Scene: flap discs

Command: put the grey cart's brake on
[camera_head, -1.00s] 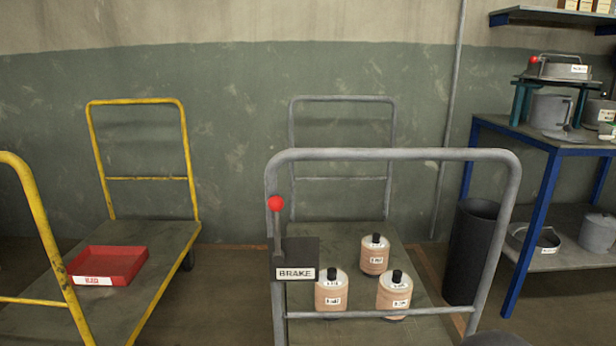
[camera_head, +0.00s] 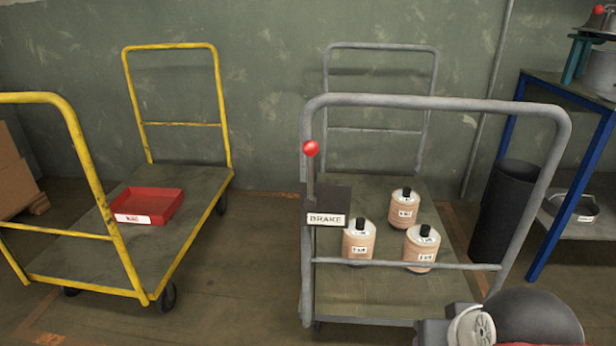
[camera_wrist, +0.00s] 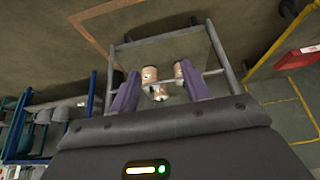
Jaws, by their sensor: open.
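The grey cart (camera_head: 440,103) stands at the right of centre in the head view. Its brake lever (camera_head: 310,178) stands upright with a red knob (camera_head: 310,148) on top. The lever rises from a dark box (camera_head: 340,198) labelled BRAKE, fixed at the left post of the near handle. My gripper (camera_wrist: 158,70) shows in the wrist view with its two purple fingers spread and nothing held between them. The cart's bottles appear beyond the fingers there. I cannot make out the lever in the wrist view. My fingertips are not visible in the head view.
Several labelled bottles (camera_head: 404,210) stand on the grey cart's deck. A yellow cart (camera_head: 190,215) with a red tray (camera_head: 160,204) stands left, with bare floor between the carts. A black bin (camera_head: 500,215) and a blue-legged bench (camera_head: 598,150) stand right.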

